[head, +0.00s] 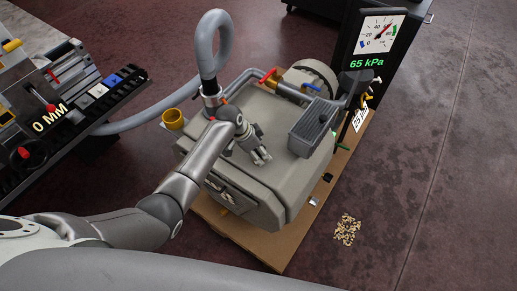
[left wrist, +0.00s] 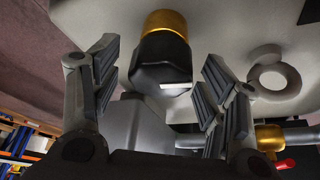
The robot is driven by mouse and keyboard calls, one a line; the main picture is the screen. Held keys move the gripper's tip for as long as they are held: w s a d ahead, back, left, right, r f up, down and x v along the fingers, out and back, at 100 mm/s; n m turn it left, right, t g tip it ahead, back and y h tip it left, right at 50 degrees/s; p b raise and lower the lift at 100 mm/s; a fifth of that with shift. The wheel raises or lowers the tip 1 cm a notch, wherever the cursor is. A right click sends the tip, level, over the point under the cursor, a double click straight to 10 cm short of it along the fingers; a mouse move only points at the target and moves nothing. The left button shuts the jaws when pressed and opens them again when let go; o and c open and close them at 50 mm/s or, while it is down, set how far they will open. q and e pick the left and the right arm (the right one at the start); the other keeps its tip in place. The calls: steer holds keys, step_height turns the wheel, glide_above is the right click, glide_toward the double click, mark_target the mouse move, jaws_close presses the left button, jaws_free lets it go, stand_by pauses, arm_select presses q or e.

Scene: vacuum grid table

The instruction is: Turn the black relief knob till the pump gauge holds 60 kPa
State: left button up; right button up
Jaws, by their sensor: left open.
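The black relief knob (left wrist: 163,55) with its brass collar (left wrist: 166,22) shows in the left wrist view. It lies between the two fingers of my open left gripper (left wrist: 160,82), with a visible gap on each side. In the head view my left gripper (head: 262,157) is over the top of the grey pump (head: 262,112), and I cannot make out the knob there. The pump gauge (head: 380,33) has a white dial with a red needle, and its green digits (head: 366,63) read 65 kPa. My right gripper is not in view.
A grey hose (head: 222,40) loops up behind my left wrist. A brass cup (head: 174,120) stands at the pump's left. A ribbed grey box (head: 312,130) and red- and blue-handled valves are on its right and back. A slotted table (head: 110,98) reading 0 MM is at left. Chips (head: 347,229) lie on the floor.

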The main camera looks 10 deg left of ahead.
arm_select(q)
steer(key=c, duration=1)
steer(key=n+p, duration=0.2)
steer(key=p, duration=0.1)
steer(key=shift+r+t+y, duration=0.25)
steer(key=shift+t+y, duration=0.05)
steer(key=shift+n+y+p, duration=0.3)
steer(key=shift+n+p, duration=0.55)
steer(key=shift+n, duration=0.25)
steer(key=shift+f+n+t+p, duration=0.2)
steer(key=shift+n+t+p, duration=0.25)
steer(key=shift+n, duration=0.35)
steer(key=shift+y, duration=0.3)
steer(key=o, duration=1)
